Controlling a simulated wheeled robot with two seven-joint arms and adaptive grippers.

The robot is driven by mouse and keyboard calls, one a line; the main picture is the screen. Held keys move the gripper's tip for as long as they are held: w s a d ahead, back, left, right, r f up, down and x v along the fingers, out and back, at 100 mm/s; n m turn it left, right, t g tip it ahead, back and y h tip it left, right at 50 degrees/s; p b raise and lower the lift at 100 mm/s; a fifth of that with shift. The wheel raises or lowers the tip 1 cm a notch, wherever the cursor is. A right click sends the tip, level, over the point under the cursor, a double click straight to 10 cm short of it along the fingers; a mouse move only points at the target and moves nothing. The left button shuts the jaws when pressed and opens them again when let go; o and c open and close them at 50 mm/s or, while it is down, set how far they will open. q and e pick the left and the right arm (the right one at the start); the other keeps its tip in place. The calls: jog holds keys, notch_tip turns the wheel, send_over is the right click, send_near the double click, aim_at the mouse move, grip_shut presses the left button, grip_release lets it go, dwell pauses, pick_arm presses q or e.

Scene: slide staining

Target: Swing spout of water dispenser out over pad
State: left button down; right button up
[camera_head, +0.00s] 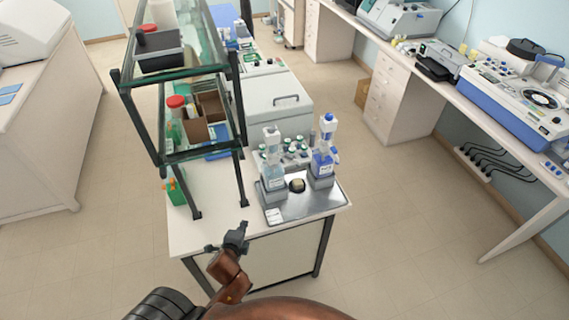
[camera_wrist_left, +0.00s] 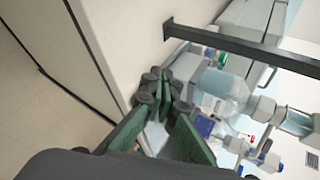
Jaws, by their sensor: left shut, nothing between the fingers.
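Two bottle-top dispensers stand in grey holders on a steel tray (camera_head: 300,207). The left dispenser (camera_head: 272,162) has a white-grey head; the right dispenser (camera_head: 323,152) has blue on its head. Their labels are too small to read, so I cannot tell which holds water. A small white square pad (camera_head: 272,216) lies at the tray's front left. My left gripper (camera_head: 239,232) is shut and empty, in front of and left of the tray, apart from the dispensers. In the left wrist view its fingertips (camera_wrist_left: 167,88) are together, with a clear bottle (camera_wrist_left: 224,92) beyond them.
A small round tan-topped thing (camera_head: 297,185) sits between the dispensers. Several small bottles stand behind them. A glass shelf with dark posts (camera_head: 238,105) rises at the left of the bench. The white bench top (camera_head: 200,235) is clear at the front left.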

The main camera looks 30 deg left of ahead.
pick_arm(q)
jog(key=w+d+r+m+t, duration=0.2)
jog(key=w+r+m+t, duration=0.3)
jog(key=r+m, duration=0.65)
jog(key=m+t+h+p, duration=0.1)
jog(key=m+t+h, duration=0.2)
jog(key=m, duration=0.6)
send_near(289, 159)
jog(key=w+p, duration=0.1)
jog(key=w, duration=0.1)
jog(key=w+p, duration=0.1)
jog(key=w, duration=0.1)
jog(key=w+a+p, duration=0.1)
jog(key=w, duration=0.2)
jog(key=shift+r, duration=0.25)
pick_arm(e)
jog(key=r, duration=0.2)
jog(key=w+r, duration=0.1)
jog(key=r, duration=0.1)
jog(key=shift+a+r, duration=0.1)
jog(key=shift+r, duration=0.1)
pick_arm(q)
jog(key=shift+d, duration=0.15)
